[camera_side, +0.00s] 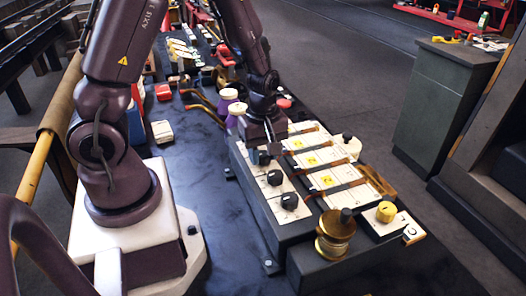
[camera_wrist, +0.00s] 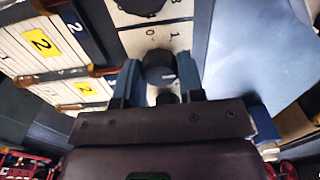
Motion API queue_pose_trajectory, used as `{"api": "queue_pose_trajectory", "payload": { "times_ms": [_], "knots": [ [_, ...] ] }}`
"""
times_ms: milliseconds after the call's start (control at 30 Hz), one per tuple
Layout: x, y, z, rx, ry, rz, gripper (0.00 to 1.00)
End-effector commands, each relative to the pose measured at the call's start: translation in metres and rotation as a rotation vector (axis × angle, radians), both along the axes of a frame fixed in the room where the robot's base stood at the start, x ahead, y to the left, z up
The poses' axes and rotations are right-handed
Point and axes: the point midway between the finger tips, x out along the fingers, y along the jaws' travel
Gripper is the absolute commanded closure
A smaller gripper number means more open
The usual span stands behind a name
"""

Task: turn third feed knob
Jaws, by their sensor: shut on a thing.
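A row of black knobs on cream plates runs along the near side of a dark panel block (camera_side: 283,232). In the side view, one knob (camera_side: 289,201) and another (camera_side: 274,178) stand clear in front of my gripper (camera_side: 268,145). In the wrist view, my gripper (camera_wrist: 160,80) has a blue-grey finger on each side of a round black knob (camera_wrist: 158,63) and is shut on it. The marks 0 and 1 show on the plate beyond that knob. A further black knob (camera_wrist: 140,5) is cut off at the top edge.
Numbered cream plates with yellow labels (camera_side: 326,180) and brown straps lie right of the knobs. A brass spool (camera_side: 334,240) and a yellow knob (camera_side: 386,211) stand at the near end. Purple-and-cream pots (camera_side: 237,112) stand behind left. The dark bench left of the block is mostly clear.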

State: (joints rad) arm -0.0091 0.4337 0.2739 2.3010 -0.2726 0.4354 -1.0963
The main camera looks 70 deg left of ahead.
Motion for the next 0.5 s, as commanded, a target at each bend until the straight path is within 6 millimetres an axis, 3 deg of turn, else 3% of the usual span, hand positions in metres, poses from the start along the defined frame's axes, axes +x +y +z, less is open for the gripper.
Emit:
{"api": "queue_pose_trajectory", "payload": {
  "times_ms": [500],
  "knots": [
    [0.0003, -0.0001, 0.0008, -0.001, -0.001, -0.346, 0.88]
  ]
}}
